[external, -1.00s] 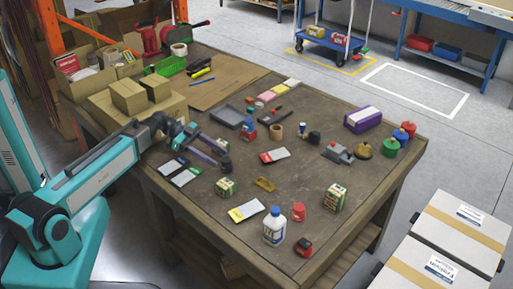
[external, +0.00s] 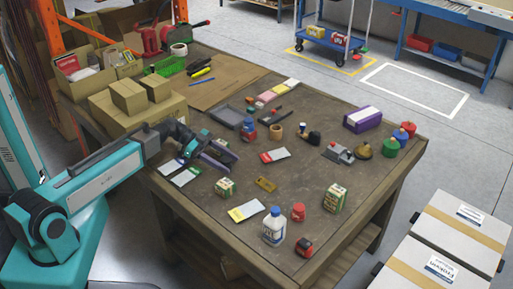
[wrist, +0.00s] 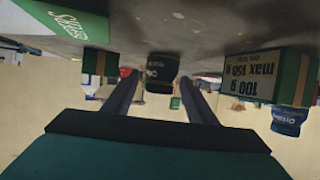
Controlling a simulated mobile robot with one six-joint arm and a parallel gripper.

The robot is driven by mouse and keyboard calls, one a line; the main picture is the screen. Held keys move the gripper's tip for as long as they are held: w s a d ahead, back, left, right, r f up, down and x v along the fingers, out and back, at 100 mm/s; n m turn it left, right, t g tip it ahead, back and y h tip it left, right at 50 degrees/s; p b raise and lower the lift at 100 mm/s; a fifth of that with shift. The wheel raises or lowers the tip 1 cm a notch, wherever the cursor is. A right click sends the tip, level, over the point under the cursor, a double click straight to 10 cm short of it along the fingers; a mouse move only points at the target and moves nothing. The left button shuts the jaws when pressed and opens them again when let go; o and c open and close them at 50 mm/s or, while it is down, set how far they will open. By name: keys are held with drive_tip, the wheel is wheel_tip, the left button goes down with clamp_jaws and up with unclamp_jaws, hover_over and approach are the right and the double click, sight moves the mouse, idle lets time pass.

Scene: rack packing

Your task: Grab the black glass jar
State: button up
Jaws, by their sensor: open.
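The black glass jar (wrist: 161,70) shows in the wrist view as a dark, rounded container with faint lettering, upside down in the picture. It stands centred between the two dark fingers of my gripper (wrist: 160,92), ahead of or near their tips; I see no contact. In the external view my gripper (external: 225,160) is open and low over the near left part of the table. There the fingers largely cover the jar, and I cannot make it out clearly.
A green and cream box (external: 225,187) stands close to my gripper, and another (external: 335,197) farther right. Flat cards (external: 186,176) lie beside the fingers. A white bottle (external: 274,226) stands near the front edge. Cardboard boxes (external: 150,120) stand behind the wrist.

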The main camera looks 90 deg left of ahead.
sight(226, 159)
idle(0.4)
drive_tip(key=c, duration=1.2)
drive_tip(key=shift+r, duration=0.25)
drive_tip(key=shift+r+b, duration=0.6)
drive_tip(key=shift+r, duration=4.2)
